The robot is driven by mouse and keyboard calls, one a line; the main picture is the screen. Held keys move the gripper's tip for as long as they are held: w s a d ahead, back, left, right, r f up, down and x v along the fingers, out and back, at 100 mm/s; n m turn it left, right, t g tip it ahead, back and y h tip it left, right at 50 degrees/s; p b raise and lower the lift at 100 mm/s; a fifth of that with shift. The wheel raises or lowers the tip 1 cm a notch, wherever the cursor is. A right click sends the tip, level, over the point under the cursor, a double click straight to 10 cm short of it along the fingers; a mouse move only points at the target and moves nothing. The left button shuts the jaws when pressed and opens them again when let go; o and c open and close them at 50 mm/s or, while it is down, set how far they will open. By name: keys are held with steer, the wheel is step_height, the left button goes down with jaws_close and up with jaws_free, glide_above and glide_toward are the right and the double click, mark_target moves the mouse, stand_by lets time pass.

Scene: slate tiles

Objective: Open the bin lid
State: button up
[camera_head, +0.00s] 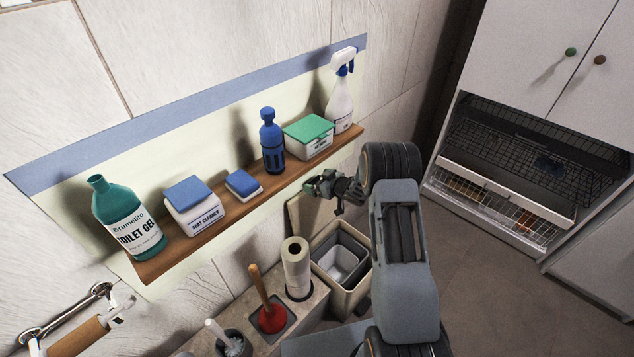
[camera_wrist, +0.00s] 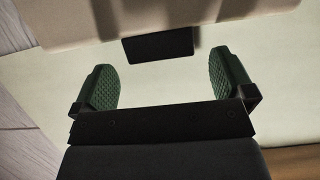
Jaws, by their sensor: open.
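The cream bin (camera_head: 357,297) stands at the end of the low ledge, below the shelf. Its top is uncovered and a grey inner bucket (camera_head: 345,258) shows inside. The beige lid (camera_head: 299,222) stands raised at the bin's wall side, close to the wall. My gripper (camera_head: 322,186) is above the lid's upper end. In the wrist view my gripper (camera_wrist: 163,88) has its green fingertips wide apart with nothing between them. A beige panel, seemingly the lid (camera_wrist: 80,22), crosses the top of that view with a dark tab (camera_wrist: 158,47) just beyond the fingertips.
A wooden shelf (camera_head: 250,203) near my gripper bears several bottles and boxes, including a spray bottle (camera_head: 340,100). A paper roll (camera_head: 296,268) and a plunger (camera_head: 270,315) stand beside the bin. A white cabinet (camera_head: 520,60) is at right; floor before it is clear.

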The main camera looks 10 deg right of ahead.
steer(key=shift+w+a+f, duration=0.25)
steer(key=shift+w+a, duration=0.05)
steer(key=shift+w, duration=0.15)
